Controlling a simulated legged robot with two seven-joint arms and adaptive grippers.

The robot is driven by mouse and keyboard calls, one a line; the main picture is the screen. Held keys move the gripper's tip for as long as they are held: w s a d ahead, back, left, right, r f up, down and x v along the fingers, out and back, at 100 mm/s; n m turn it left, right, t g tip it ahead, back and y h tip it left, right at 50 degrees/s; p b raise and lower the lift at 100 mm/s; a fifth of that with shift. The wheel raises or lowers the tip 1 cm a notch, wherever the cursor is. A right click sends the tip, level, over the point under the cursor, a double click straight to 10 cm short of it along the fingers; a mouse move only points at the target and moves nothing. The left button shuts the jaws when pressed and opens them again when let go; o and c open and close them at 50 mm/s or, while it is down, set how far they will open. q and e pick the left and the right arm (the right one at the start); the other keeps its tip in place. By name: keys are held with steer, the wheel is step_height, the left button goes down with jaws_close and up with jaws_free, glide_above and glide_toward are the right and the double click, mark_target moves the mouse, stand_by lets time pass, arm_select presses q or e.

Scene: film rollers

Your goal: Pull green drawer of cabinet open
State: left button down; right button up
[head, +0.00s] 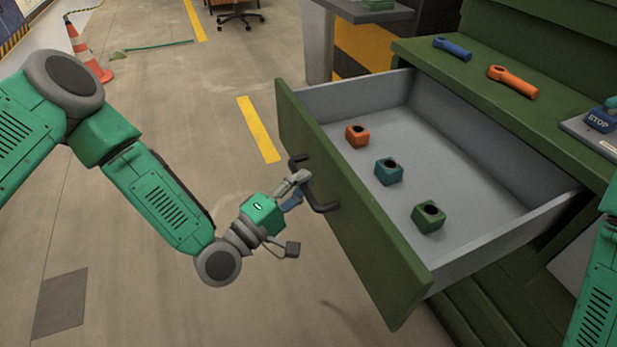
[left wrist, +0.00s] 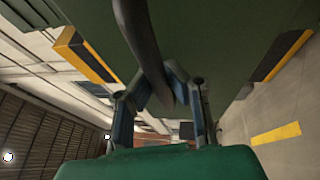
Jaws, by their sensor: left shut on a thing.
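The green drawer (head: 352,215) of the green cabinet (head: 510,100) is pulled far out, and its grey inside shows. Its dark bar handle (head: 322,206) is on the front panel. My left gripper (head: 300,184) is at the handle, shut on it. In the left wrist view the handle (left wrist: 143,45) runs between the two fingers, with the green drawer front behind it. Part of the handle is hidden by the fingers in the head view. Of my right arm only a green link shows at the right edge; its gripper is out of view.
An orange block (head: 357,135), a teal block (head: 389,171) and a green block (head: 428,216) sit in the drawer. A blue roller (head: 452,48) and an orange roller (head: 512,82) lie on the cabinet top. The floor left of the drawer is clear; a traffic cone (head: 88,58) stands far off.

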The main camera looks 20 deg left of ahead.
arm_select(q)
steer(key=shift+s+f, duration=0.2)
steer(key=shift+f, duration=0.15)
steer(key=c, duration=1.5)
jaws_free()
steer(key=shift+d, duration=0.1)
steer(key=shift+c, duration=0.2)
steer(key=shift+w+r, duration=0.1)
steer(key=shift+w, duration=0.05)
steer(key=v, duration=1.2)
